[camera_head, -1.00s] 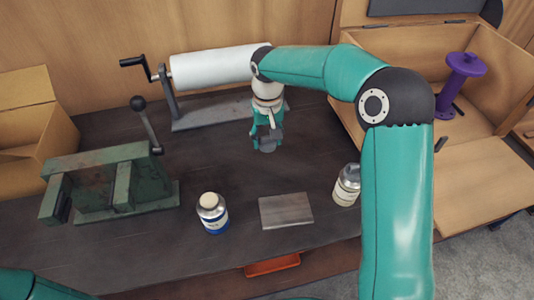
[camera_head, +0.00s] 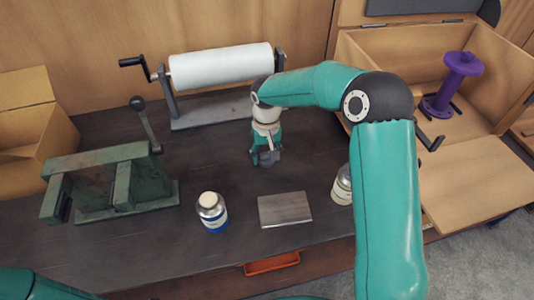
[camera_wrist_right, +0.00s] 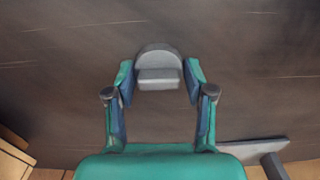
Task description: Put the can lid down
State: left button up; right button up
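The can lid (camera_wrist_right: 157,52) shows in the right wrist view as a grey round disc with a block-like grip. In the head view the lid (camera_head: 273,156) is a small grey piece under my right gripper (camera_head: 266,153), over the dark bench between the roll and the metal plate. Whether the lid touches the bench cannot be told. Only a piece of my left arm shows at the lower left; its gripper is out of view.
A blue-labelled jar (camera_head: 212,213) and a grey plate (camera_head: 285,209) lie nearer the front edge. A second can (camera_head: 343,186) is partly behind my right arm. A green vise (camera_head: 110,185) stands left, a white roll (camera_head: 221,66) behind. A wooden box with a purple spool (camera_head: 462,65) is right.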

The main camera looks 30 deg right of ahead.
aim_at(266, 153)
jog(key=o, duration=0.3)
notch_tip(266, 153, up, 12)
jog(key=shift+r, duration=0.1)
dwell(0.6)
dwell(0.4)
